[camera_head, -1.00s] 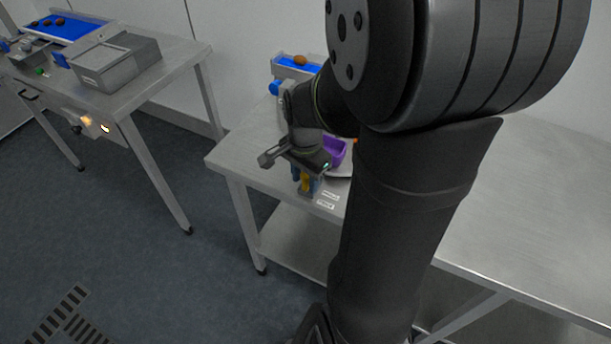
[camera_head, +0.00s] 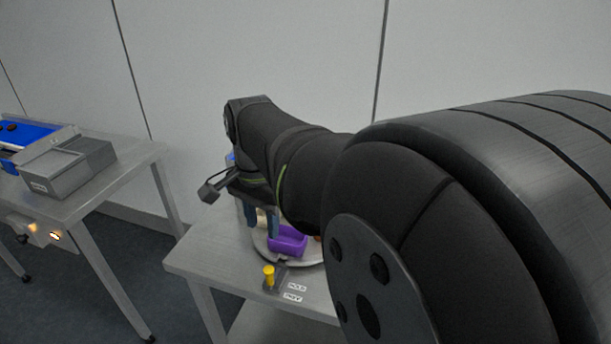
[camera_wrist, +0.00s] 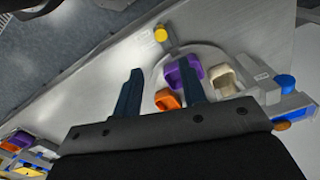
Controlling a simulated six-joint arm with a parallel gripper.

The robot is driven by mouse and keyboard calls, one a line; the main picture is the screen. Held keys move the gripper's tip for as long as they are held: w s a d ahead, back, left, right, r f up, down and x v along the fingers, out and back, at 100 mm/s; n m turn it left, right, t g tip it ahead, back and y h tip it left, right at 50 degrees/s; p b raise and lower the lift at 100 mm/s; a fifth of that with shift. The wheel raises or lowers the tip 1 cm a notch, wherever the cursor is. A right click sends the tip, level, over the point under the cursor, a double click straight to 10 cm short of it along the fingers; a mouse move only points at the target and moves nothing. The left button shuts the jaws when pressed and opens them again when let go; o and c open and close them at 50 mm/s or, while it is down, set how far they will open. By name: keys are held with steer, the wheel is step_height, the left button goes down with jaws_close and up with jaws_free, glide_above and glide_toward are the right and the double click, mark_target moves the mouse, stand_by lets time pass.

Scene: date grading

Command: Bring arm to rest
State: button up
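My gripper (camera_head: 262,230) hangs over the steel table (camera_head: 208,262), its two dark blue fingers apart with nothing held between them. In the wrist view my gripper (camera_wrist: 160,70) also shows open, with the table below. A yellow knob (camera_head: 268,276) stands on a small grey base near the table's edge; it also shows in the wrist view (camera_wrist: 160,34), beyond the fingertips. My own arm covers much of the right half of the head view.
A purple bin (camera_wrist: 174,76), an orange bin (camera_wrist: 167,99) and a beige bin (camera_wrist: 222,79) sit on a round plate below my gripper. A blue knob (camera_wrist: 286,84) stands to their right. Another table with a grey box (camera_head: 68,168) is at the left.

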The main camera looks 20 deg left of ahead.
mark_target(270, 267)
steer(key=shift+r, duration=0.55)
step_height(270, 267, down, 18)
steer(key=shift+r, duration=0.25)
steer(key=shift+w, duration=0.6)
steer(key=shift+s, duration=0.1)
